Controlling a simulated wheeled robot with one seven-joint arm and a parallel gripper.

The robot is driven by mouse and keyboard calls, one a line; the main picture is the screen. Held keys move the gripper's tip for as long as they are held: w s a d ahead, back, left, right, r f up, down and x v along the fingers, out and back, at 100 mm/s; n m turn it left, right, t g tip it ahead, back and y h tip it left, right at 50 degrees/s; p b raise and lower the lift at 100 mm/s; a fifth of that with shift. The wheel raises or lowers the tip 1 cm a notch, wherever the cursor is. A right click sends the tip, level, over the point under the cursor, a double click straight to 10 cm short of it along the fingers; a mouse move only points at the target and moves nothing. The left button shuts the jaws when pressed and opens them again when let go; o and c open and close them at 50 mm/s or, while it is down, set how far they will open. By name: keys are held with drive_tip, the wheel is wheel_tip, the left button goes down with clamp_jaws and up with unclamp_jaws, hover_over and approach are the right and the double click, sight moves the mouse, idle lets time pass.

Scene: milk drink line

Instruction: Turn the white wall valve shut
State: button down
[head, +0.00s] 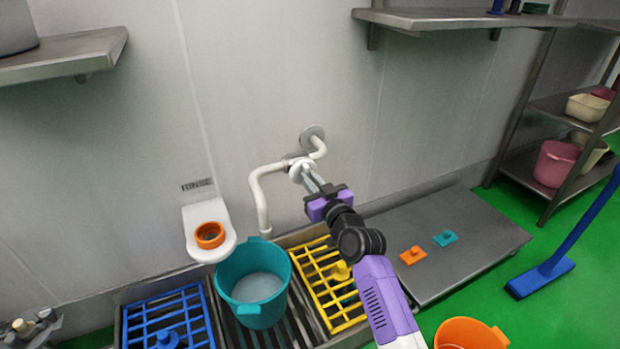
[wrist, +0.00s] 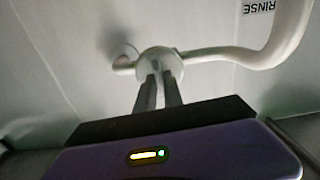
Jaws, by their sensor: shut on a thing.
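The white wall valve (head: 301,171) sits on a white pipe (head: 262,196) that comes out of a round wall flange (head: 312,136) and bends down over a teal bucket (head: 254,284). My gripper (head: 312,183) reaches up to the valve from the front right, its fingers shut on it. In the wrist view, the two fingers (wrist: 159,82) meet the round white valve (wrist: 160,62), close together. The fingertips partly cover the valve, so its exact turn is hard to tell. The bucket holds a pale liquid.
A blue rack (head: 134,317) and a yellow rack (head: 318,262) flank the bucket. A white wall bracket (head: 196,222) holds an orange ring (head: 210,235). A metal platform (head: 470,239) carries orange and teal pieces. An orange bucket (head: 468,333) and a blue broom (head: 541,276) are at right.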

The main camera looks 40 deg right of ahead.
drive_tip(key=shift+m, duration=0.4)
drive_tip(key=c, duration=1.5)
unclamp_jaws()
drive_tip(key=shift+o, duration=0.2)
drive_tip(key=shift+s, duration=0.1)
drive_tip(key=p+v, duration=0.1)
drive_tip(key=v, duration=0.6)
drive_tip(key=shift+s, duration=0.3)
drive_tip(key=shift+a, duration=0.1)
